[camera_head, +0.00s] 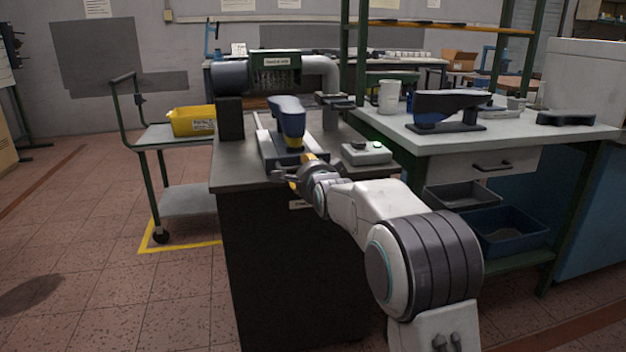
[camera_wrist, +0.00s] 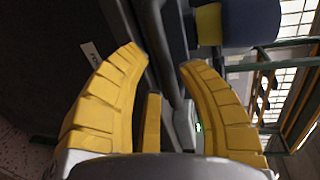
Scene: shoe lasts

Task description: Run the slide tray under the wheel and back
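The slide tray (camera_head: 267,146) lies on the machine's dark bench top, at its front, carrying a blue shoe last (camera_head: 287,122). The wheel (camera_head: 276,76) is in the machine's hood behind the last, partly hidden. My gripper (camera_head: 290,172) is at the tray's front edge in the head view. In the wrist view my gripper (camera_wrist: 162,57) has its yellow fingers spread, with a dark grey bar (camera_wrist: 158,35) passing behind or between the tips; I cannot tell if they touch. A short yellow piece stands between the fingers. The last (camera_wrist: 250,22) shows at upper right there.
A grey control box (camera_head: 366,153) with a green button sits right of the tray. A trolley (camera_head: 180,135) with a yellow bin (camera_head: 192,121) stands left. A white-topped workbench (camera_head: 470,137) with a dark last on a stand (camera_head: 448,108) is at right. Floor at left is clear.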

